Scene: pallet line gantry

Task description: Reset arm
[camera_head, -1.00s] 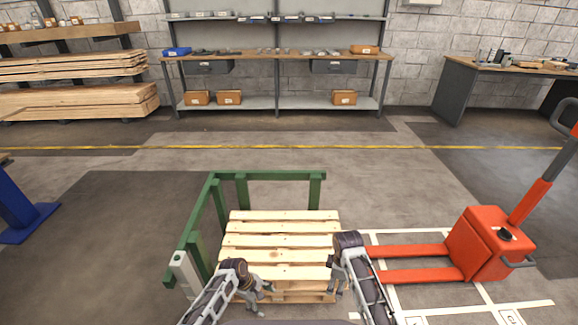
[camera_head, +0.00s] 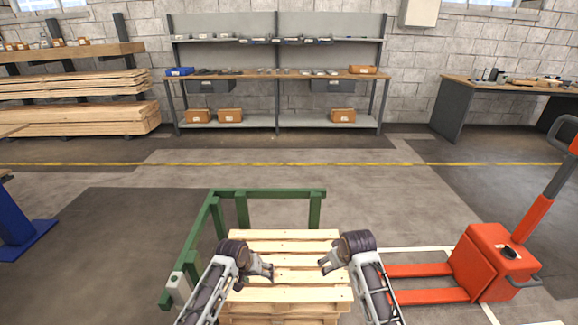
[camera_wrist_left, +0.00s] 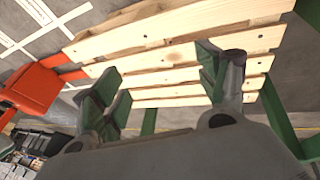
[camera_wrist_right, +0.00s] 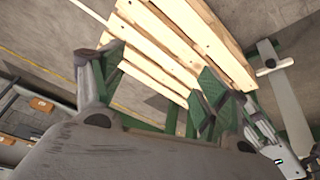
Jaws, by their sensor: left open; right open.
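My left gripper (camera_head: 266,270) is open and empty over the left part of a stack of light wooden pallets (camera_head: 290,294). My right gripper (camera_head: 326,266) is open and empty over the right part of the same stack, facing the left one. In the left wrist view, two spread fingers (camera_wrist_left: 160,90) show with the pallet slats (camera_wrist_left: 180,38) beyond them. In the right wrist view, the spread fingers (camera_wrist_right: 150,85) show with the slats (camera_wrist_right: 178,40) beyond. Nothing sits between either pair of fingers. The lower part of the stack is partly cut off by the picture edge.
A green guard frame (camera_head: 268,192) stands behind and left of the pallets. A red pallet jack (camera_head: 490,262) stands at the right, its forks pointing toward the stack. A workbench (camera_head: 278,75) and lumber rack (camera_head: 75,85) are far off. The floor between is clear.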

